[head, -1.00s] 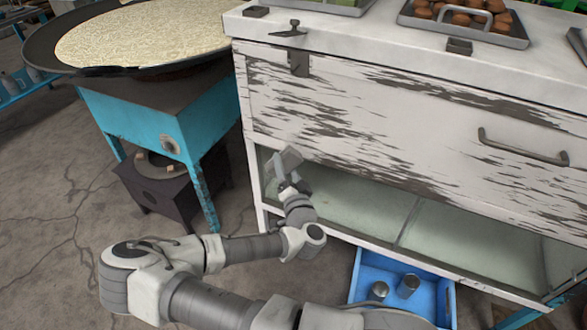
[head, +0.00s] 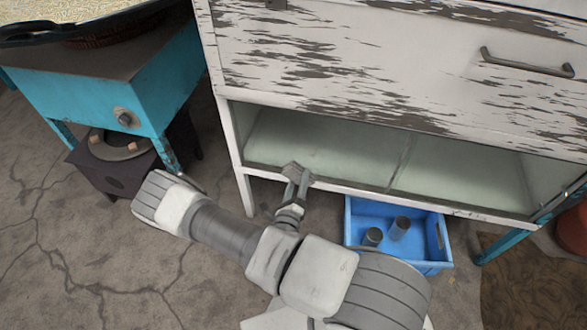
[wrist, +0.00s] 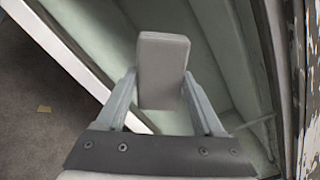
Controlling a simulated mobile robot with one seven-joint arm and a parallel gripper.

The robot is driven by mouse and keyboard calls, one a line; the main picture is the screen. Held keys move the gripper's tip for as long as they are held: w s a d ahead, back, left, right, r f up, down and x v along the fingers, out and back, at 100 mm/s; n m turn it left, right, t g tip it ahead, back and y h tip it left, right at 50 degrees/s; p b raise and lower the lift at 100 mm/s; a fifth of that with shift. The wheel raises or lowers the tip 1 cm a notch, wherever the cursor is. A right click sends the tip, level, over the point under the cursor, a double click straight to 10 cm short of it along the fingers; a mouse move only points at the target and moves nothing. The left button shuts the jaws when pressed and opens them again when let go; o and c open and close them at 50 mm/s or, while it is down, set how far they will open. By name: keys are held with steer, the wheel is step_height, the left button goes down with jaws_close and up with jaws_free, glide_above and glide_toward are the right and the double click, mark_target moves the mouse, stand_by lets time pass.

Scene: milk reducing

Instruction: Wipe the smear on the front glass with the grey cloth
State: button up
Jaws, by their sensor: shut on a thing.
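My gripper (head: 298,184) is shut on the grey cloth (head: 293,169), a small folded block at the lower edge of the front glass (head: 325,147), left of the middle divider. In the wrist view the cloth (wrist: 162,65) sits upright between the two fingers of my gripper (wrist: 160,88), with the glass compartment behind it. I cannot tell whether the cloth touches the glass. The front glass is pale green and see-through, under the white peeling cabinet front. I cannot make out a smear on it.
A blue crate (head: 440,262) with two metal cups (head: 399,228) stands on the floor below the glass, right of my gripper. A turquoise stove stand (head: 85,85) and dark burner box (head: 95,179) are at left. A drawer handle (head: 525,63) juts out above.

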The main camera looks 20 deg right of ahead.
mark_target(307, 152)
steer(key=shift+w+d+f, duration=0.2)
steer(key=shift+w+d, duration=0.25)
steer(key=shift+w, duration=0.05)
steer(key=shift+b+x, duration=0.65)
steer(key=shift+x, duration=1.6)
steer(key=shift+x, duration=1.05)
steer(key=shift+r, duration=0.1)
